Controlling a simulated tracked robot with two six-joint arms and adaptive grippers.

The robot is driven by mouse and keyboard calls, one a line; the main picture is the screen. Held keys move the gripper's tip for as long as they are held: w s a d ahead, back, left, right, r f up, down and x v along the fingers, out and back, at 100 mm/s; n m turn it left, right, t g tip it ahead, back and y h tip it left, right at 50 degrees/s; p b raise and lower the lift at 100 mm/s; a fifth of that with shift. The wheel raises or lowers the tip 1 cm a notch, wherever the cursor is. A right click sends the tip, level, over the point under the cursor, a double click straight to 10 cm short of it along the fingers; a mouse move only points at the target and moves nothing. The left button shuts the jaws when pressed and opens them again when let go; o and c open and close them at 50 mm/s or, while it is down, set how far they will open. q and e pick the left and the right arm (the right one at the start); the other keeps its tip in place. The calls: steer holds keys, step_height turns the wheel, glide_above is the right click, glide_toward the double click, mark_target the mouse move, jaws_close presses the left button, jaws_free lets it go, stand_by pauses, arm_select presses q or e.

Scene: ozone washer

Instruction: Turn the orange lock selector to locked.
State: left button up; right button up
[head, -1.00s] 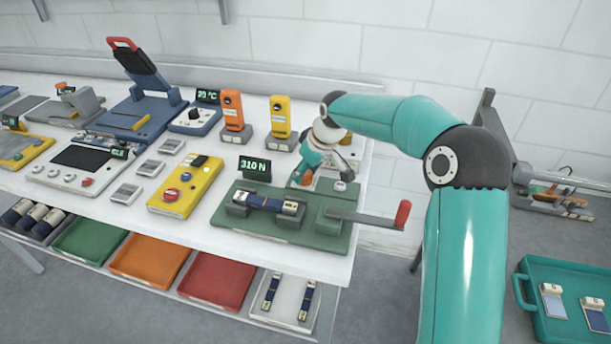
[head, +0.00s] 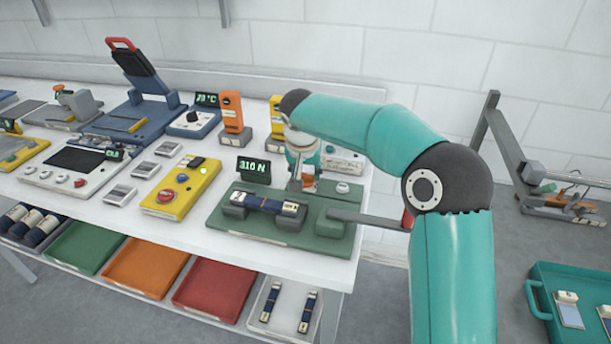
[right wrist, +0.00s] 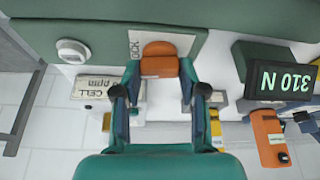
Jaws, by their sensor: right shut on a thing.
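The orange lock selector (right wrist: 160,62) sits at the edge of the green test fixture (head: 225,214). In the right wrist view it lies between my two fingertips, with part of the word "LOCK" beside it. A bit of it shows in the head view (head: 308,181), below my right gripper. My right gripper (right wrist: 160,72) points down and is shut on the selector, one finger on each side. The selector's exact angle is hard to read. My left gripper is not in view.
The fixture holds a dark blue cartridge (head: 262,203) and a crank arm (head: 370,219) partly behind my arm. A "310 N" display (head: 254,171) stands close left of the gripper. A yellow control box (head: 180,188) and orange handheld unit (head: 232,113) stand nearby.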

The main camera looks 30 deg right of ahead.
steer(key=shift+a+m, duration=0.1)
steer(key=shift+m, duration=0.7)
steer(key=shift+g, duration=0.3)
steer(key=o, duration=1.1)
steer(key=shift+o, duration=0.2)
steer(key=v, duration=1.2)
steer(key=shift+a, duration=0.2)
steer(key=shift+f, duration=0.15)
